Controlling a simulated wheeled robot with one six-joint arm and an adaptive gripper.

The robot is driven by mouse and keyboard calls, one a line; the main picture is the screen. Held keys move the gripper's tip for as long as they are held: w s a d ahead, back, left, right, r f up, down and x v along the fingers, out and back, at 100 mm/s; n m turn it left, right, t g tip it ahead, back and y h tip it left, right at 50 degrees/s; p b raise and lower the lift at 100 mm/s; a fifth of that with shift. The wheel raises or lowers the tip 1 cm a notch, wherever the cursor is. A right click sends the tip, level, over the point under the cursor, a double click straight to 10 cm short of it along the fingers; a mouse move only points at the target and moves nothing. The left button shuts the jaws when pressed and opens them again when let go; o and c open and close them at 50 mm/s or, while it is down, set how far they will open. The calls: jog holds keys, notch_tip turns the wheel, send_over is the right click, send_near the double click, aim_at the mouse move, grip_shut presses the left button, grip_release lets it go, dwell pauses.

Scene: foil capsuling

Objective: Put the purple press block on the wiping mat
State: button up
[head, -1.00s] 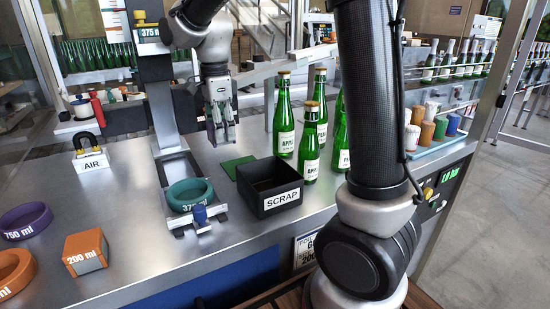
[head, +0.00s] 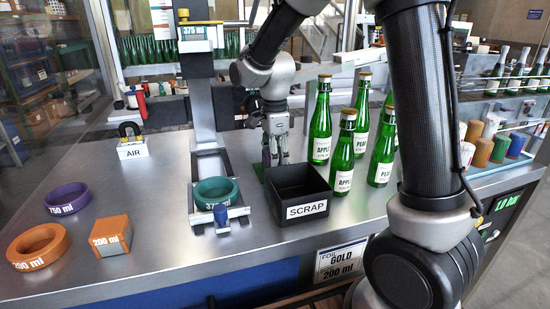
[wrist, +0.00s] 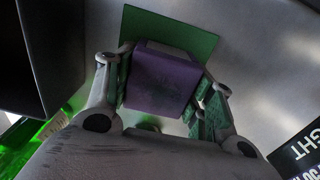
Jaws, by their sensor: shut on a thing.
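The purple press block (wrist: 162,80) is between the fingers of my gripper (wrist: 160,95) in the wrist view. My gripper is shut on it. In the head view my gripper (head: 276,158) points down behind the scrap bin, with only a sliver of the block (head: 266,157) showing. The green wiping mat (wrist: 190,38) lies flat just beyond the block in the wrist view, partly hidden by it. In the head view only a small left part of the mat (head: 258,171) shows beside the bin. I cannot tell whether the block touches the mat.
The black SCRAP bin (head: 300,192) stands right in front of my gripper. Several green bottles (head: 345,155) stand to its right. The press stand with a teal ring (head: 216,191) is to the left. An orange block (head: 112,236) and more rings sit at the far left.

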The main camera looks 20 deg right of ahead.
jog(key=shift+f, duration=0.25)
jog(key=o, duration=1.1)
notch_tip(320, 180, up, 12)
jog(key=shift+r, duration=0.15)
